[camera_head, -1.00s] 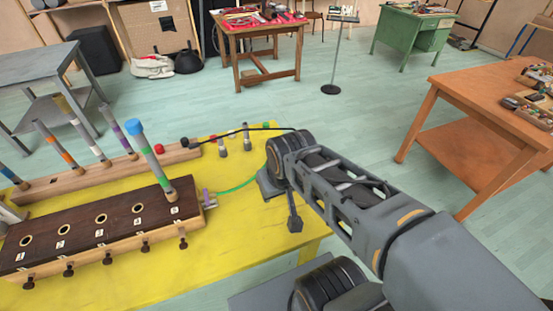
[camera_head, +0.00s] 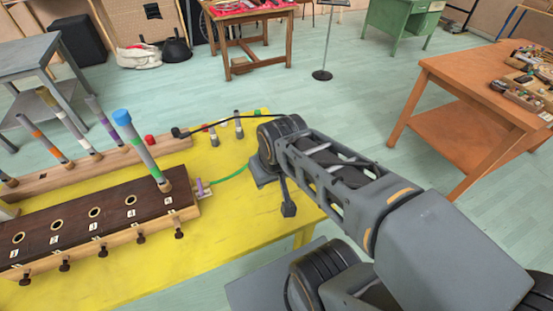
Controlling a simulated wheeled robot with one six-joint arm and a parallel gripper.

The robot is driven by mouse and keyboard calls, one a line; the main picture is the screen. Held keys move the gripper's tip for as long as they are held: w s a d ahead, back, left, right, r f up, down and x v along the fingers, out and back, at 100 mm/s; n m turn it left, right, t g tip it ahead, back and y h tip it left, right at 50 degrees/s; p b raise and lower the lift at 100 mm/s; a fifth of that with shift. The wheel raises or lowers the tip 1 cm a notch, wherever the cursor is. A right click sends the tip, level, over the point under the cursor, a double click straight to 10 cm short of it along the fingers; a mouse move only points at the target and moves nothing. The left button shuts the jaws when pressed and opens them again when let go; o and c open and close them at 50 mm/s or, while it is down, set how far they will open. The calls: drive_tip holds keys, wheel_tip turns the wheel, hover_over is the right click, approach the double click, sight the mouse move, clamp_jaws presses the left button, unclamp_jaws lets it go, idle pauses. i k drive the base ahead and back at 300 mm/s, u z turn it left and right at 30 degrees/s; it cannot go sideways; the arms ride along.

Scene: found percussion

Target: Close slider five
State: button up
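A dark-topped wooden box (camera_head: 70,213) lies on the yellow table at the left, with a row of numbered holes. Several small dark knobs stick out along its front side. The rightmost, slider five (camera_head: 179,233), is below the rightmost hole. Whether it is pulled out or pushed in is hard to tell. A grey tube with a blue top (camera_head: 141,146) stands tilted in that rightmost hole. My gripper (camera_head: 275,190) is to the right of the box, apart from it, over the table's right part. Its fingers are too unclear to tell open from shut.
Behind the box, a wooden rack (camera_head: 90,166) holds more coloured tubes. A green cable (camera_head: 230,174) curves right from the box's right end. An orange table (camera_head: 450,70) stands at the right.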

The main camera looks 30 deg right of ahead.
sight(179, 235)
drive_tip(key=k, duration=0.95)
drive_tip(key=z, duration=0.9)
drive_tip(key=i, duration=0.65)
drive_tip(key=u, duration=2.25)
drive_tip(key=i, duration=0.45)
drive_tip(key=z, duration=0.15)
